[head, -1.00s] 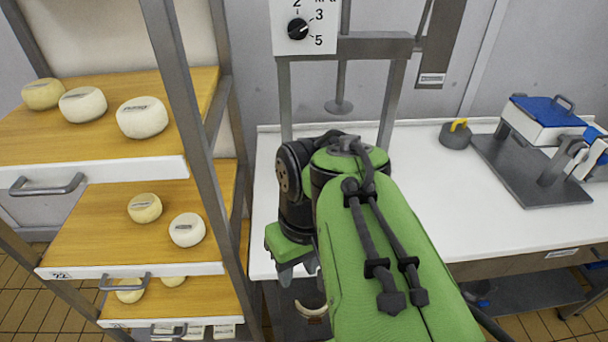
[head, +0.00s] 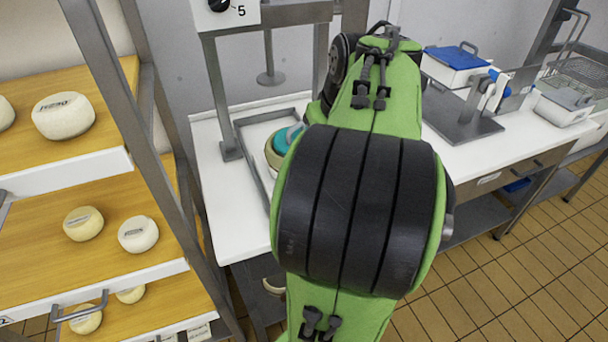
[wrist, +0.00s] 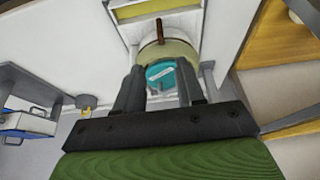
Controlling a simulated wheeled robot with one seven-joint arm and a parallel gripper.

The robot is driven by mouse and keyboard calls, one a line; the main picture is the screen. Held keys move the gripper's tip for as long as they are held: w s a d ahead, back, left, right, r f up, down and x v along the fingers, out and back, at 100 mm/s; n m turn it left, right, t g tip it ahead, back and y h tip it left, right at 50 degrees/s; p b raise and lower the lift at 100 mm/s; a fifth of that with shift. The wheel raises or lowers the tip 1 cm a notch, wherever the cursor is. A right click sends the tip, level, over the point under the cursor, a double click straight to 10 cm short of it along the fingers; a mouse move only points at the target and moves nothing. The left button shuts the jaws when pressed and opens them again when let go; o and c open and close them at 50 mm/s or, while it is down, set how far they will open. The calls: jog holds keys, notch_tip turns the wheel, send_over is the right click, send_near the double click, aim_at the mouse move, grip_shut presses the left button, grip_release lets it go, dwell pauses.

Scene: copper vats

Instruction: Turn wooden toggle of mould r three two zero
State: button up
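In the head view a pale mould with a teal top (head: 287,138) stands in a grey metal tray (head: 243,142) on the white table, partly hidden behind my arm. In the wrist view a round cream-olive body (wrist: 184,50) carries a short brown wooden toggle (wrist: 160,32), pointing up in the picture. A teal patch with a pale label (wrist: 163,72) shows below it; the lettering is too small to read. My gripper (wrist: 160,98) has its fingers apart, with the teal patch seen between them. The toggle lies beyond the fingertips, apart from them. The head view hides my gripper.
A press frame (head: 222,95) with a round plate (head: 272,78) stands at the table's back. A shelf rack (head: 122,95) with cheeses is close on the left. A blue-lidded box (head: 456,62) and stand are on the right. Open tiled floor (head: 535,235) lies at front right.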

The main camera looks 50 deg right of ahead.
jog(key=b+x, duration=0.6)
jog(key=x, duration=0.9)
jog(key=shift+f+b, duration=0.25)
jog(key=shift+b, duration=0.15)
jog(key=shift+c, duration=0.3)
grip_shut()
